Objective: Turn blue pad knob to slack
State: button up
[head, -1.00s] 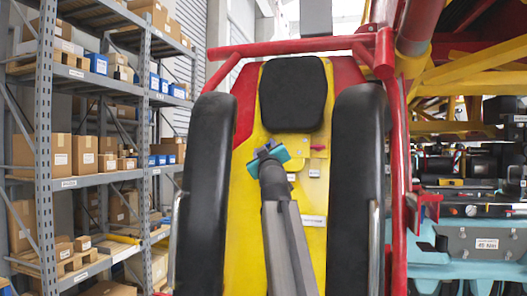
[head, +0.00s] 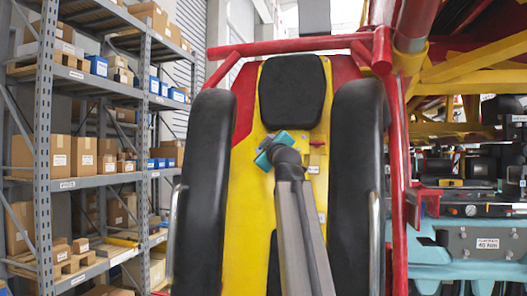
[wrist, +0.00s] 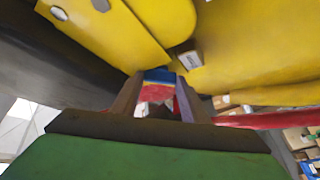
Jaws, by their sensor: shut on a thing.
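The coaster seat has a yellow back panel (head: 243,215) with a black headrest pad (head: 291,93). My gripper (head: 268,150) is in front of the panel, just below the headrest, and its body hides what it holds in the head view. In the wrist view my gripper (wrist: 158,88) has its two fingers closed on a small piece with a blue top and a red part below, which appears to be the blue pad knob (wrist: 158,75). The yellow panel (wrist: 235,55) lies just beyond the fingertips. The knob's exact angle cannot be told.
Black side pads (head: 208,185) and (head: 357,180) flank the panel. A small red fitting (head: 317,145) and white labels sit right of my gripper. A red tube frame (head: 290,46) surrounds the seat. Shelves with boxes stand left; machinery is at right.

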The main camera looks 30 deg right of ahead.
jog(key=shift+d+r+n+g+y+b, duration=0.1)
jog(key=shift+r+n+g+y+b, duration=0.1)
jog(key=shift+n+y+b, duration=0.65)
jog(key=shift+d+r+n+g+y+b, duration=0.1)
jog(key=shift+n+g+y+b, duration=0.2)
jog(key=shift+n+b, duration=1.05)
jog(key=shift+b, duration=0.3)
jog(key=o, duration=0.8)
jog(key=shift+c, duration=0.2)
jog(key=shift+y, duration=0.25)
jog(key=shift+a+f, duration=0.1)
